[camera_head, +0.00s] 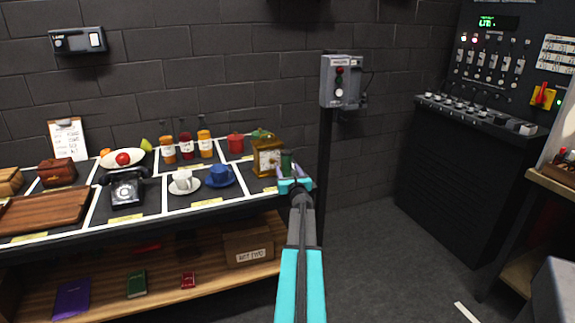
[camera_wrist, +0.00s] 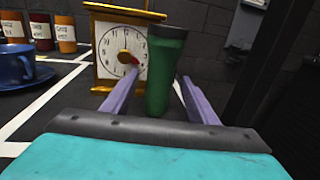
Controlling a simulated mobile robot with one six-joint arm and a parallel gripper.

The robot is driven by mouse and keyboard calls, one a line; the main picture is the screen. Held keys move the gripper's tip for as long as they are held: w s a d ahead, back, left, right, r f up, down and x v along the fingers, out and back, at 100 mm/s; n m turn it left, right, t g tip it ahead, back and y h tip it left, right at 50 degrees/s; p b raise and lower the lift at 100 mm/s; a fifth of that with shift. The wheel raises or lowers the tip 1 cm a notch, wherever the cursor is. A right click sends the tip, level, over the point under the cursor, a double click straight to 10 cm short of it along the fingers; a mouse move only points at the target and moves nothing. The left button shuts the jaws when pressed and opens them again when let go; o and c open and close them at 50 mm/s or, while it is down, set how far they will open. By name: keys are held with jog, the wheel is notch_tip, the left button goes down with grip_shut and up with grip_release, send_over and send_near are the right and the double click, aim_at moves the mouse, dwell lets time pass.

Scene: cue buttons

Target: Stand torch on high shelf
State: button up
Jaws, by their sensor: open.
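A dark green torch (camera_wrist: 165,75) stands upright on the table, its wider head at the top. It stands between the two fingers of my gripper (camera_wrist: 155,95) in the wrist view, with visible gaps beside it, so the jaws are open around it. In the head view the torch (camera_head: 286,163) shows at the table's right end, just beyond my gripper (camera_head: 293,178). A gold-framed clock (camera_wrist: 122,50) stands just left of and behind the torch. I cannot make out a high shelf in these frames.
The table (camera_head: 60,238) holds cups, jars, a black telephone (camera_head: 124,190) and a wooden board (camera_head: 44,210). A lower wooden shelf (camera_head: 105,303) holds books and a cardboard box (camera_head: 248,245). A grey button box (camera_head: 342,82) stands on a post right of the table.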

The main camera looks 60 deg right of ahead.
aim_at(288, 162)
grip_shut()
jog(key=shift+r, duration=0.2)
jog(key=shift+r, duration=1.5)
jog(key=shift+s+a+r, duration=0.1)
jog(key=shift+s+a, duration=0.1)
jog(key=shift+s, duration=0.05)
jog(key=s+d+r+v, duration=0.1)
jog(key=v, duration=1.4)
jog(key=shift+r+b, duration=0.3)
jog(key=shift+b, duration=0.15)
jog(key=shift+s+a, duration=0.1)
